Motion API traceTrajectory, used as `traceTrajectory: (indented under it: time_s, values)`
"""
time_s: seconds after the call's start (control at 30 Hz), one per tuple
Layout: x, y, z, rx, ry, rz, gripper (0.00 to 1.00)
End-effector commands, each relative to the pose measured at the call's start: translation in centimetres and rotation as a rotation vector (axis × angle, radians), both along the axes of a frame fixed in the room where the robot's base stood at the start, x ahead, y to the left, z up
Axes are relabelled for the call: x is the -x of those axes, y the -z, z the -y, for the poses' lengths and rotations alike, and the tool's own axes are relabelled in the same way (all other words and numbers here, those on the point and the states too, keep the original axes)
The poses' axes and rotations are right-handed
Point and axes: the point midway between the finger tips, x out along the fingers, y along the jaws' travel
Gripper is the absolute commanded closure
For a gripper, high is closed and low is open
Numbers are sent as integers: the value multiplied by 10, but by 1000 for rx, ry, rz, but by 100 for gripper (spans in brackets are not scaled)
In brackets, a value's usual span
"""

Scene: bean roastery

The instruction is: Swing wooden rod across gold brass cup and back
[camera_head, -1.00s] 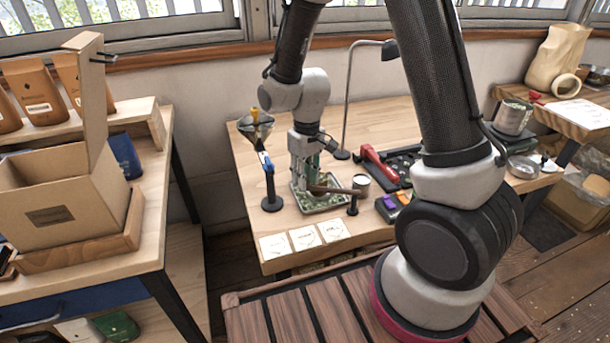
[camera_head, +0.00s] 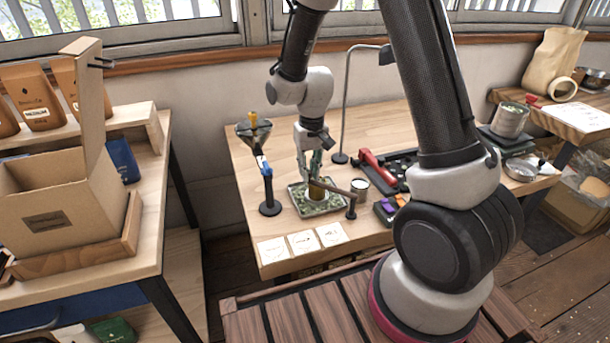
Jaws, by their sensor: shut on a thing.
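The wooden rod (camera_head: 338,189) is a thin brown bar running from my gripper to the top of a short black post (camera_head: 351,208) at its right end. My gripper (camera_head: 312,176) points down and is shut at the rod's left end; its fingertips are small and partly hidden. The gold brass cup (camera_head: 318,194) stands in a shallow metal tray (camera_head: 322,213) of green beans, right below my gripper. The rod's left part passes across the cup in the picture; I cannot tell whether they touch.
A funnel stand (camera_head: 269,206) with a blue clamp is left of the tray. A small can (camera_head: 360,187), a red-handled tool (camera_head: 377,168) and a dark organizer (camera_head: 388,207) lie to the right. A tall lamp (camera_head: 346,110) stands behind. White cards (camera_head: 302,241) line the front edge.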

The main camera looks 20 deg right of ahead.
Motion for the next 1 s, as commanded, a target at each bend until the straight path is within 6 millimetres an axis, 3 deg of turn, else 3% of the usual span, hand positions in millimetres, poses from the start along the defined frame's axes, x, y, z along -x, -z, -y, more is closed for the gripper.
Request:
traceTrajectory:
  time_s: [0.4, 0.7, 1.0]
  values:
    - [-29, -1, 48, -1, 395, 2, 100]
    - [-35, 0, 79, -1, 629, 2, 100]
    - [-36, -1, 97, -1, 762, 3, 100]
